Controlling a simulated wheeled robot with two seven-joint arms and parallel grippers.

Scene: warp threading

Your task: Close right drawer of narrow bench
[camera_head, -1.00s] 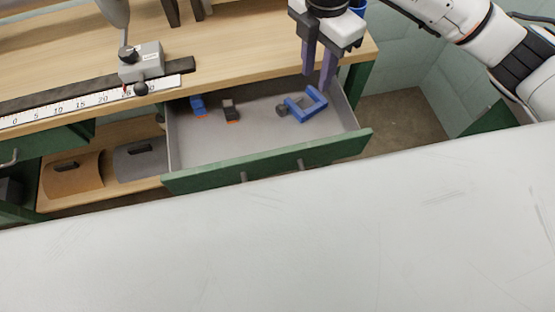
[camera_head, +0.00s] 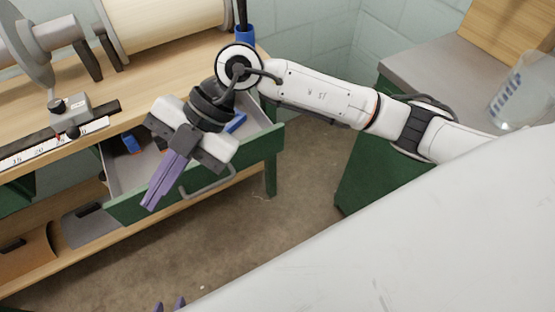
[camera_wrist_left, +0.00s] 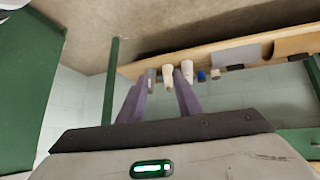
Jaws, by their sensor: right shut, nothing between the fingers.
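The right drawer's green front (camera_head: 262,150) stands pulled out from the narrow wooden bench (camera_head: 150,90). A grey handle (camera_head: 208,188) is on its front. My right gripper (camera_head: 152,204) points down and left across the drawer front, its purple fingers together and empty, hiding part of the front and the inside. Whether it touches the front I cannot tell. My left gripper (camera_head: 170,306) shows only its purple tips at the bottom edge of the head view. In the left wrist view its fingers (camera_wrist_left: 160,102) are apart with nothing held between them.
In the drawer lie a blue piece (camera_head: 131,143) and a blue clamp-like piece (camera_head: 236,122). A lower shelf with bins (camera_head: 85,227) is below. A green cabinet (camera_head: 365,175) stands at right; open floor (camera_head: 310,170) lies between. A pale surface (camera_head: 420,250) fills the lower right.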

